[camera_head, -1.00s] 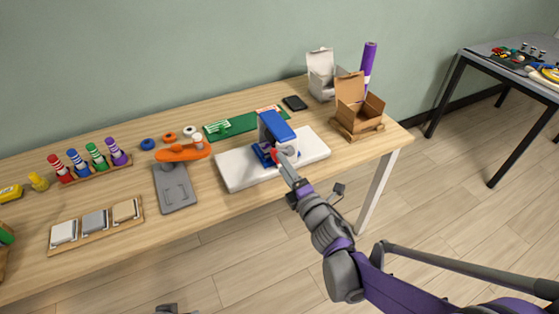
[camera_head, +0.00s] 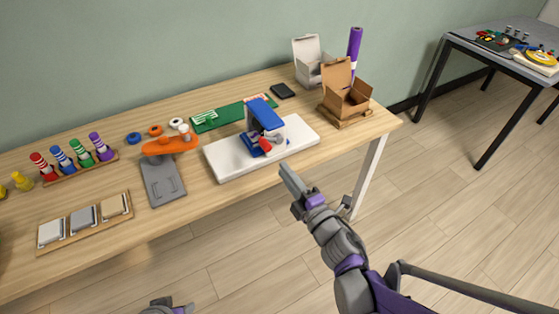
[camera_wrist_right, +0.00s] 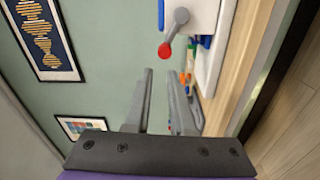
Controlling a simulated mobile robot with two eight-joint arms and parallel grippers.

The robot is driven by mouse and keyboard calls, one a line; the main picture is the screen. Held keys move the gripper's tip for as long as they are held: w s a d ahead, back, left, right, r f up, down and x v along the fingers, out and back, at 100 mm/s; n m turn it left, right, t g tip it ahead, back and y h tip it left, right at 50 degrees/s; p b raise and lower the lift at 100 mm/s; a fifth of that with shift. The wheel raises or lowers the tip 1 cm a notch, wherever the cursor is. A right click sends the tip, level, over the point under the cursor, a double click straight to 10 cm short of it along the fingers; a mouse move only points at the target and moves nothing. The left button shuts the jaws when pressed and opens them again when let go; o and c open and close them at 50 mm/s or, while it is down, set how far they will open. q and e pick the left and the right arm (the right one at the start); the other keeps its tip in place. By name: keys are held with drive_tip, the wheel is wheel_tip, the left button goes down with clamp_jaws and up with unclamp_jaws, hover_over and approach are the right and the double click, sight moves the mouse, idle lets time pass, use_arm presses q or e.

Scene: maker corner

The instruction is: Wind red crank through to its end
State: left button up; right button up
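The crank has a red knob (camera_head: 265,146) on a grey arm, on the front of a blue machine (camera_head: 264,112) standing on a white base (camera_head: 225,164). In the right wrist view the red knob (camera_wrist_right: 164,50) is just beyond the fingertips, at the end of the grey crank arm (camera_wrist_right: 179,20). My right gripper (camera_head: 284,168) is in front of the base's near edge, apart from the knob. Its fingers (camera_wrist_right: 160,74) are spread with nothing between them. My left gripper (camera_head: 168,306) shows only partly at the bottom edge; its fingers cannot be made out.
An orange-topped grey stand (camera_head: 163,180) is left of the white base. Open boxes (camera_head: 347,103), a purple roll (camera_head: 354,45) and a dark phone (camera_head: 283,91) are behind and right. Floor in front is clear.

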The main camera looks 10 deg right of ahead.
sight(270, 146)
drive_tip(key=m+b, duration=0.1)
drive_tip(key=m, duration=0.3)
drive_tip(key=m+t+b, duration=0.1)
drive_tip(key=m+b, duration=0.1)
drive_tip(key=m, duration=0.3)
drive_tip(key=r+m+t+b, duration=0.1)
drive_tip(key=m, duration=0.4)
drive_tip(key=shift+w, duration=0.15)
clamp_jaws()
use_arm(q)
wheel_tip(270, 146, down, 10)
drive_tip(key=w+b, duration=0.1)
drive_tip(key=b, duration=0.3)
drive_tip(key=shift+f, duration=0.15)
use_arm(e)
drive_tip(key=w+a+m+t, duration=0.1)
drive_tip(key=w+a+m, duration=0.1)
drive_tip(key=w+m, duration=0.3)
drive_tip(key=w, duration=0.4)
drive_tip(key=shift+a+r+m+t+h, duration=0.15)
drive_tip(key=shift+r+m+t+h, duration=0.15)
drive_tip(key=shift+m+t, duration=0.1)
drive_tip(key=shift+a+f+n, duration=0.1)
drive_tip(key=shift+n, duration=0.3)
